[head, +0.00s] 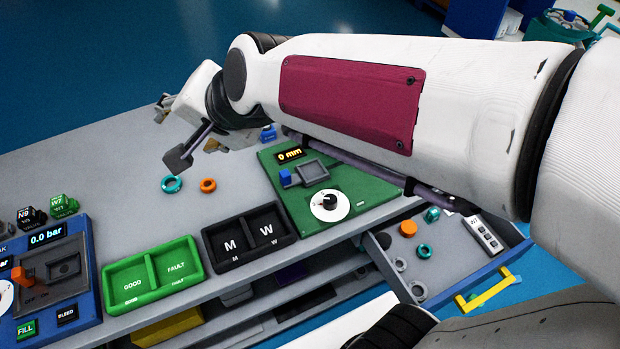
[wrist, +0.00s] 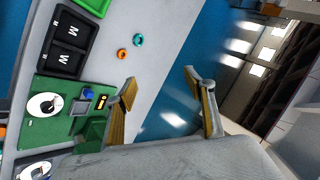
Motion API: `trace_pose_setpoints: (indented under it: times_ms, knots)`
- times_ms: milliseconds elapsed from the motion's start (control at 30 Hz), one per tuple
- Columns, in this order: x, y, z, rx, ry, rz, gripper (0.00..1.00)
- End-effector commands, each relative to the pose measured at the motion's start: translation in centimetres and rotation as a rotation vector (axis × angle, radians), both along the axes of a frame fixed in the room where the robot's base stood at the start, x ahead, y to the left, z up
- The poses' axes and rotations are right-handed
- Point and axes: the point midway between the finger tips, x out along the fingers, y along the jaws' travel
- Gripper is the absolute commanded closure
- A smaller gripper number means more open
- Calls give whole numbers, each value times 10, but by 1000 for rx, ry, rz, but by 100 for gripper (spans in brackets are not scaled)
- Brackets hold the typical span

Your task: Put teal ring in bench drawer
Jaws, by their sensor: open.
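A teal ring (head: 172,184) lies flat on the grey bench top (head: 120,150), beside a smaller orange ring; the teal ring also shows in the wrist view (wrist: 138,40). My gripper (head: 172,131) is open and empty above the far part of the bench, apart from the ring. In the wrist view my gripper's two fingers (wrist: 160,84) are spread wide with nothing between them. The bench drawer (head: 455,255) is pulled open at the right, with a yellow handle (head: 489,291). It holds several rings and round parts, some teal and one orange, and a grey block. My arm hides its far side.
The orange ring (head: 208,185) lies just right of the teal ring. A green panel with a dial (head: 340,190), a black M/W tray (head: 244,238), a green GOOD/FAULT tray (head: 152,274) and a blue pressure panel (head: 50,270) line the front edge. The drawer's middle has bare floor.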

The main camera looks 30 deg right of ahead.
Motion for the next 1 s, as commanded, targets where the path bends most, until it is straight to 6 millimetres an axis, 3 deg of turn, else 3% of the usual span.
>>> trace_pose_setpoints:
  times_ms: [600,800,1000]
  knots:
    - [-155,-115,-45,-645,91,433,46]
    - [-181,-133,-54,-737,131,501,46]
    - [-185,-136,-56,-752,138,513,46]
